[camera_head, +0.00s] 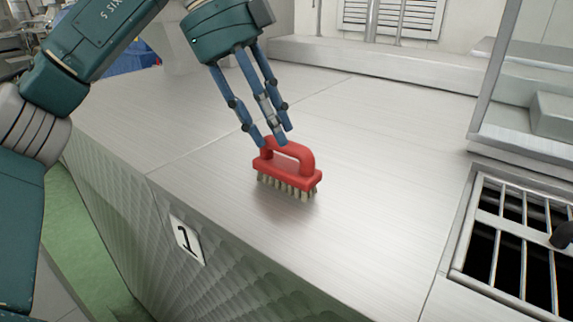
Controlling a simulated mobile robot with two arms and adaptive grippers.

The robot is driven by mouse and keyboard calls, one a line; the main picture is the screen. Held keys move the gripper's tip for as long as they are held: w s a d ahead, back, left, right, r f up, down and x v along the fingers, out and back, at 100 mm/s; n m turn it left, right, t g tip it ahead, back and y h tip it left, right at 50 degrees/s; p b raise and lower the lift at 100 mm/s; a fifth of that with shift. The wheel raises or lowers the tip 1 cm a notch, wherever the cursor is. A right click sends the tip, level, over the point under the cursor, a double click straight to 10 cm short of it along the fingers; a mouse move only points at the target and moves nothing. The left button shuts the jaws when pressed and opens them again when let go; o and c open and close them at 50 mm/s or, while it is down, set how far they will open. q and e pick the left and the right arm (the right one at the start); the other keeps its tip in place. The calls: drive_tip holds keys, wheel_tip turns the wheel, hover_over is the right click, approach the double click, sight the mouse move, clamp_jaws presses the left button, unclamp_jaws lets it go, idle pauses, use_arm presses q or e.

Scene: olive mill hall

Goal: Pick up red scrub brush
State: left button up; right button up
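The red scrub brush (288,174) stands upright on the steel counter, bristles down, with its loop handle on top. My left gripper (273,143) comes down from above, and its blue fingertips are at the upper left of the handle. The fingertips are apart from each other, with the handle close by or partly between them. Whether they touch it is not clear. The brush appears to rest on the counter. My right gripper is not in view.
The brushed steel counter (365,220) is clear around the brush. A barred grate (497,234) over a dark opening lies at the right, with a small dark object (563,236) at the picture's edge.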

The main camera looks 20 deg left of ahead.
use_arm(q)
drive_tip(key=shift+p+x, duration=0.3)
drive_tip(key=shift+x, duration=0.85)
drive_tip(key=shift+d+f, duration=0.15)
drive_tip(key=shift+f, duration=0.25)
drive_tip(key=shift+c, duration=0.3)
drive_tip(key=shift+d, duration=0.1)
drive_tip(key=c, duration=0.8)
clamp_jaws()
drive_tip(key=shift+r, duration=0.55)
wheel_tip(320, 180, up, 8)
drive_tip(key=shift+b, duration=0.45)
wheel_tip(320, 180, up, 11)
drive_tip(key=p, duration=0.5)
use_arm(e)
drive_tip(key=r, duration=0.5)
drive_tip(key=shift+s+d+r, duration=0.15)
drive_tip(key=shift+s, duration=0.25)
